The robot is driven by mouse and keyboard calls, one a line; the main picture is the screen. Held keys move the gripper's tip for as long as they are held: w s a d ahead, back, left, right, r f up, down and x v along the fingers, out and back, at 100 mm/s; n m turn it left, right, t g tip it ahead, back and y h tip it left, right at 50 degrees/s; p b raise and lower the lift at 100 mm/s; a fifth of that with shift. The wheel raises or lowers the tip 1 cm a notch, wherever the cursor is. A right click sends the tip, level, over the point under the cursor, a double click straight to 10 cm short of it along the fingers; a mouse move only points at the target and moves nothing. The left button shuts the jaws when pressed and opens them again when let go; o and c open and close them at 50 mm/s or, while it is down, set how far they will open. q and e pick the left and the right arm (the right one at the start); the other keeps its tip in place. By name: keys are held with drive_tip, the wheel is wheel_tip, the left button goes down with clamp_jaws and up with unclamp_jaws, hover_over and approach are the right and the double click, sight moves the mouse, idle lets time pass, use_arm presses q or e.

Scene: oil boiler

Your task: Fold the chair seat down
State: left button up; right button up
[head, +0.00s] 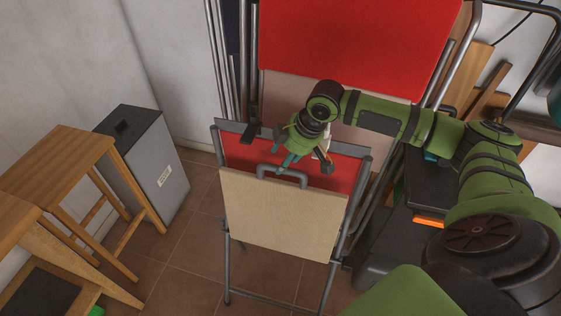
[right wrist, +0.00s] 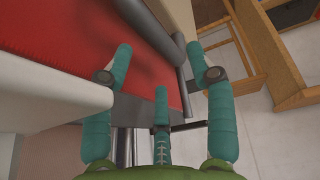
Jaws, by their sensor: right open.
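The folding chair stands upright in the middle of the head view. Its seat (head: 282,214) is a beige panel raised nearly upright, with a grey bent tube at its top edge. The red backrest (head: 240,156) shows behind it, inside the grey frame (head: 229,255). My right gripper (head: 288,162) is open and empty at the top of the seat, close to the bent tube; I cannot tell if it touches. In the right wrist view its teal fingers (right wrist: 158,60) are spread, with red surface at left and a grey tube just beyond. My left gripper is out of view.
A large red panel (head: 360,35) stands behind the chair. A wooden table (head: 60,165) and a grey box (head: 150,160) are at left. Dark equipment (head: 395,245) is close on the right. Tiled floor (head: 185,255) is free left of the chair.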

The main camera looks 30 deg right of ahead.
drive_tip(key=shift+x, duration=1.7)
clamp_jaws()
drive_tip(key=shift+a, duration=0.1)
